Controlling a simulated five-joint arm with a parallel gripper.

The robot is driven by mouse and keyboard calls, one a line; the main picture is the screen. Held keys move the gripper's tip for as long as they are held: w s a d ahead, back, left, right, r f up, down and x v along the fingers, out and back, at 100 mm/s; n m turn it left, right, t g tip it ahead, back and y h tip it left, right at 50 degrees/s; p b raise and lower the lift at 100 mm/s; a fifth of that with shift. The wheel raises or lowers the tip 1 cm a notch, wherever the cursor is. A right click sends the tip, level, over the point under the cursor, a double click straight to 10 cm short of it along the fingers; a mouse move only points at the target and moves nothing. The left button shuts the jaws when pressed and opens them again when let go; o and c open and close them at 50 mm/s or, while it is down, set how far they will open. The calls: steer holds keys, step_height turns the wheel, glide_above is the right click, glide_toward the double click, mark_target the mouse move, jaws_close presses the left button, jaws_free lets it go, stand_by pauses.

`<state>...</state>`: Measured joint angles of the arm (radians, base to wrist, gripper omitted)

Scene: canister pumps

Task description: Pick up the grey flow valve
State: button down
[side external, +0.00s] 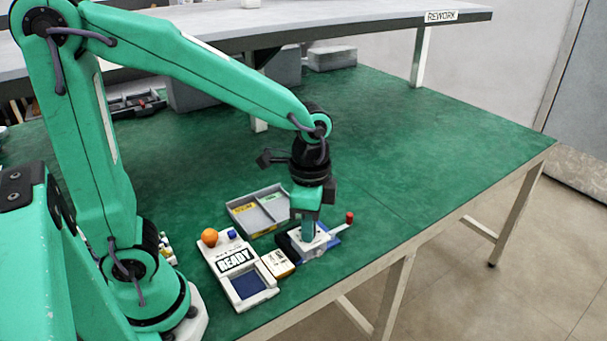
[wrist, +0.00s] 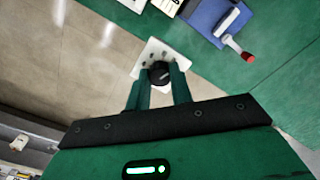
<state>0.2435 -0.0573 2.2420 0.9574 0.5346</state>
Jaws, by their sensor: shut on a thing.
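The grey flow valve appears as a pale grey plate with small dark holes and a round black knob (wrist: 155,51) in the wrist view. My gripper (wrist: 159,76) is shut on the knob, with a finger on each side. In the side external view, my gripper (side external: 308,229) points down, and the valve's pale body (side external: 308,243) shows just below its fingers. The fingers partly cover it. In the wrist view the plate overlaps the table's edge; I cannot tell its height above the table.
A blue fixture with a red-tipped lever (wrist: 211,17) lies close by; its red tip (side external: 350,216) shows right of my gripper. A grey divided tray (side external: 240,218), a READY panel (side external: 222,252) and a small pale box (side external: 278,263) stand left.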

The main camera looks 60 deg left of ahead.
stand_by(0.7)
steer(key=shift+w+a, duration=0.4)
steer(key=w+a, duration=0.6)
steer(key=a, duration=0.6)
glide_above(279, 207)
step_height(279, 207, down, 7)
steer(key=shift+d, duration=0.1)
steer(key=shift+f, duration=0.15)
steer(key=shift+f, duration=1.9)
steer(key=shift+f, duration=0.1)
